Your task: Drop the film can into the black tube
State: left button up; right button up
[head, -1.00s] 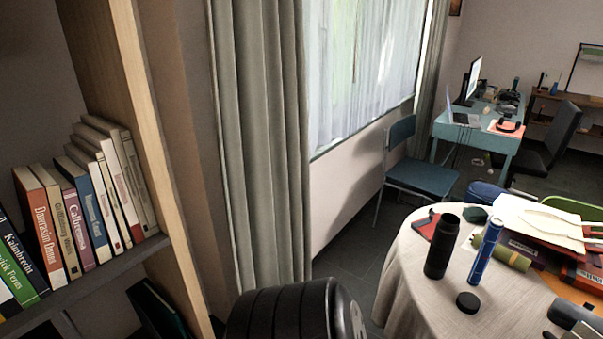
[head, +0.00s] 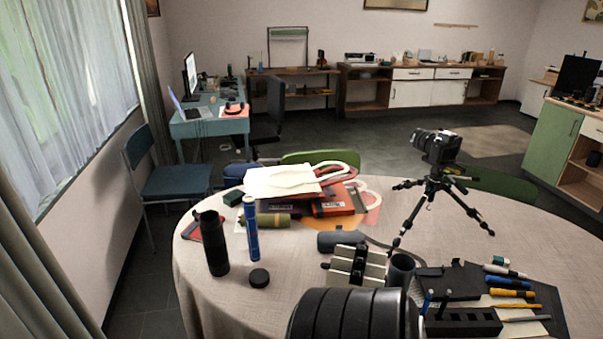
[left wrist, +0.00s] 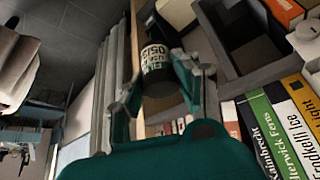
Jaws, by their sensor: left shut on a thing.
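The film can (left wrist: 156,65), pale with dark printing and a dark end, is between the fingers of my left gripper (left wrist: 158,75) in the left wrist view. The gripper is shut on it, held up near the bookshelf and away from the table. The black tube (head: 214,246) stands upright near the left edge of the round table in the head view; its top looks open. A round black cap (head: 259,277) lies beside it. My left gripper is not visible in the head view. My right gripper is in neither current view.
A blue tube (head: 252,232) stands close right of the black tube. Behind are books and papers (head: 283,181) and an olive roll (head: 270,220). A chair (head: 175,180) stands left of the table.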

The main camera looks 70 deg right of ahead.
aim_at(220, 269)
jog(key=j+z, duration=0.1)
jog(key=z, duration=0.35)
jog(key=j+z, duration=0.1)
jog(key=z, duration=0.35)
jog(key=j+z, duration=0.15)
jog(key=z, duration=0.3)
jog(key=j+z, duration=0.1)
jog(key=z, duration=0.3)
jog(key=j+z, duration=0.1)
jog(key=z, duration=0.35)
jog(key=k+l, duration=0.05)
